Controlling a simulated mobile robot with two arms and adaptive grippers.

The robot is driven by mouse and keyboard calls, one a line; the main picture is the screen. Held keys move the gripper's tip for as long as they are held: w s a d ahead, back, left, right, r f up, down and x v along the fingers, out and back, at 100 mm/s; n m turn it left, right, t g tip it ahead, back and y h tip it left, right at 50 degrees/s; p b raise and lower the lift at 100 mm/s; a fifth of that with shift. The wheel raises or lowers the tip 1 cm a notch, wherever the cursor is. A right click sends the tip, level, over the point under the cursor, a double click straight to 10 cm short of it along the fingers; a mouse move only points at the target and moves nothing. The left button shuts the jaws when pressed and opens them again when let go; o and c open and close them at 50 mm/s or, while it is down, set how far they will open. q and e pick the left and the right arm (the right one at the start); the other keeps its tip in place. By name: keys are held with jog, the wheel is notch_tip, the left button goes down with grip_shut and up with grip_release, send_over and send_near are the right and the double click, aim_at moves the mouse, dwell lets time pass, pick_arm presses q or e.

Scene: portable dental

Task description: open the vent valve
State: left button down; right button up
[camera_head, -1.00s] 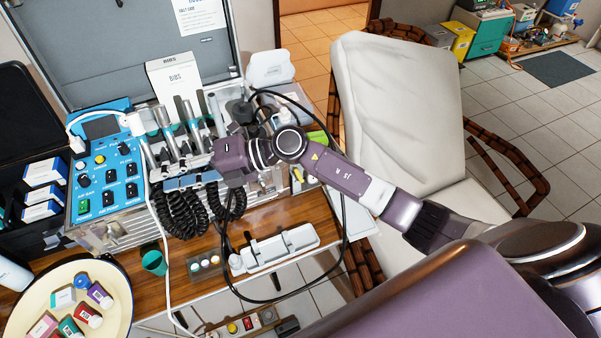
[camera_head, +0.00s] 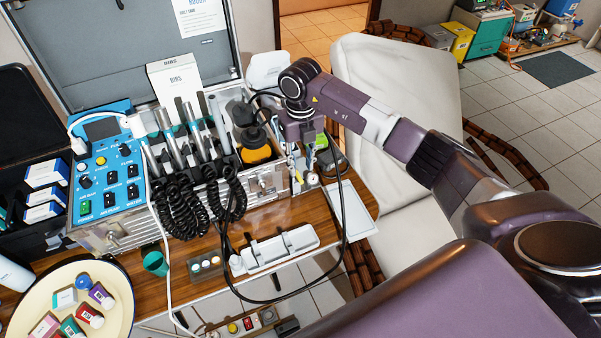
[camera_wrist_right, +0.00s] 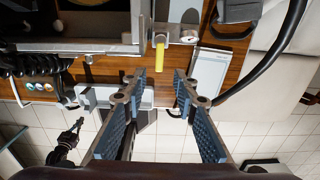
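The vent valve (camera_wrist_right: 160,52) shows in the right wrist view as a yellow lever on a small metal fitting at the case's edge. The lever points toward my gripper. My right gripper (camera_wrist_right: 159,80) is open and empty, its two fingers on either side of the lever's line, with the lever just beyond the fingertips. I see no contact. In the head view my right gripper (camera_head: 297,163) hangs at the right end of the case and hides most of the valve. My left gripper is not in view.
The metal dental case (camera_head: 262,187) holds handpieces with coiled black hoses. A small gauge (camera_wrist_right: 189,36) sits beside the valve. A black cable (camera_head: 343,215) loops nearby. A white tray (camera_head: 350,210) and a white holder (camera_head: 280,248) lie on the wooden table. The white chair (camera_head: 395,90) stands behind my arm.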

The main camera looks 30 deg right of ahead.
aim_at(301, 180)
jog(key=shift+f+p, duration=0.45)
jog(key=shift+f, duration=2.1)
grip_shut()
